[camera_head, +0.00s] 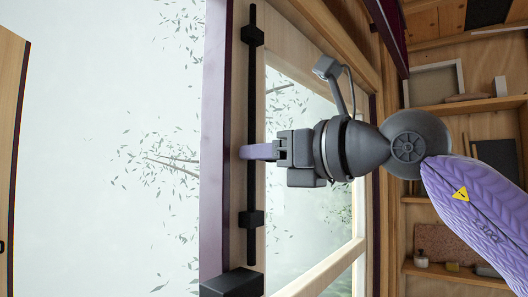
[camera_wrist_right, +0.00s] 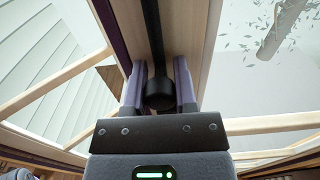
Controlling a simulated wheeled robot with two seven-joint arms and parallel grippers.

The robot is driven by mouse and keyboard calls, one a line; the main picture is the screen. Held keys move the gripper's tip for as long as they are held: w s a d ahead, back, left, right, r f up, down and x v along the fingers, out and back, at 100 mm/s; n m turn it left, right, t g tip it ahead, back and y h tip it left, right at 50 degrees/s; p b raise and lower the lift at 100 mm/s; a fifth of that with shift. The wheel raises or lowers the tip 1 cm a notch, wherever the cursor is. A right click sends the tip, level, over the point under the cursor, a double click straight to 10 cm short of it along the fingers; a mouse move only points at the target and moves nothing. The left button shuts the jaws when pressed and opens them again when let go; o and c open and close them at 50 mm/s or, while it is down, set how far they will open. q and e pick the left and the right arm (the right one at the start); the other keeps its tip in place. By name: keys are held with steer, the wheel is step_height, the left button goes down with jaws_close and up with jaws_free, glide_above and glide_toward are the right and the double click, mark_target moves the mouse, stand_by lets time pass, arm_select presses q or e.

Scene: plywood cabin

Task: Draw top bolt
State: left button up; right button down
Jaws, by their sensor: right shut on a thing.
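The bolt is a long thin black rod (camera_head: 252,90) running upright along the wooden edge of a glazed leaf. It passes through a black guide (camera_head: 252,36) near its top end and another guide (camera_head: 251,219) lower down. My right gripper (camera_head: 256,152) reaches in from the right to the rod's middle, between the two guides. In the wrist view, the purple fingers of my right gripper (camera_wrist_right: 160,86) stand on both sides of a round black knob (camera_wrist_right: 160,94) on the rod, shut on it. The head view hides the knob behind the gripper. My left gripper is not in view.
A black box-shaped fitting (camera_head: 232,283) sits on the frame below the rod. Left of the purple edge (camera_head: 213,130) is an open bright gap, with a wooden panel (camera_head: 10,130) at far left. Shelves (camera_head: 455,105) with small items stand at the right.

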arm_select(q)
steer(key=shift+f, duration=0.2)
arm_select(e)
steer(key=shift+f, duration=0.3)
steer(key=shift+c, duration=2.1)
jaws_free()
steer(key=shift+s+d, duration=0.1)
steer(key=shift+d, duration=0.1)
arm_select(q)
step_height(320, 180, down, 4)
steer(key=b, duration=0.3)
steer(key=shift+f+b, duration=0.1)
steer(key=shift+b, duration=0.3)
arm_select(e)
steer(key=v, duration=0.9)
steer(key=shift+s+d, duration=0.15)
